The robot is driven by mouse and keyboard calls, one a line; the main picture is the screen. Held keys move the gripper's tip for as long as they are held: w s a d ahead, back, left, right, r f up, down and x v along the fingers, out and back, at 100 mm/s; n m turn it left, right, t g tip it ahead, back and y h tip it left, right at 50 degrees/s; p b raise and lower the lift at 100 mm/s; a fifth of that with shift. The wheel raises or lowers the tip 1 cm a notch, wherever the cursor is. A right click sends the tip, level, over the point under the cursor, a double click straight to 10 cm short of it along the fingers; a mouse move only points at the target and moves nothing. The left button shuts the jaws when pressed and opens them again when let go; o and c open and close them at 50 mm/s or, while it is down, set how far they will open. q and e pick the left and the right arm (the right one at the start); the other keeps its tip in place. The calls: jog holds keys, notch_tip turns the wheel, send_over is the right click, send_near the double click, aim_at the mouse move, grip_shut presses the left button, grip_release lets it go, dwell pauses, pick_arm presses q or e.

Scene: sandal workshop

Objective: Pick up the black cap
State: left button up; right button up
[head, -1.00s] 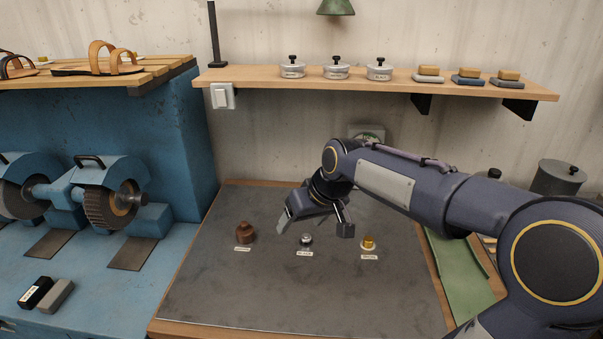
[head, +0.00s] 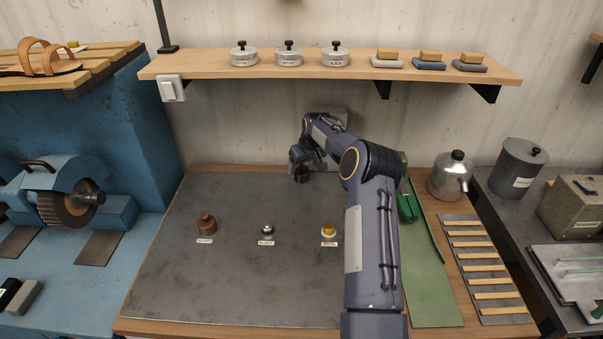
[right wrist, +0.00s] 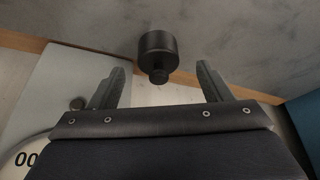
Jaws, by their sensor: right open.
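The black cap (right wrist: 158,46) is a dark cylinder with a smaller knob. In the right wrist view it is just beyond and between the fingertips of my right gripper (right wrist: 160,70), which is open with nothing held. In the head view my right gripper (head: 304,157) is at the back edge of the grey mat, close to the wall. A small dark shape just below it there looks like the cap (head: 301,175), partly hidden by the gripper. I cannot tell whether the fingers touch it. My left gripper is not in view.
The grey mat (head: 190,285) bears a brown piece (head: 206,224), a silver piece (head: 267,229) and a brass-topped piece (head: 329,230), each labelled. A shelf (head: 200,70) with tins and blocks hangs above. A silver can (head: 451,176) stands at right.

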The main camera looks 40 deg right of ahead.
aim_at(303, 168)
jog(key=x, duration=0.4)
jog(key=shift+d, duration=0.2)
jog(key=shift+r, duration=0.1)
jog(key=c, duration=1.1)
jog(key=shift+r, duration=0.1)
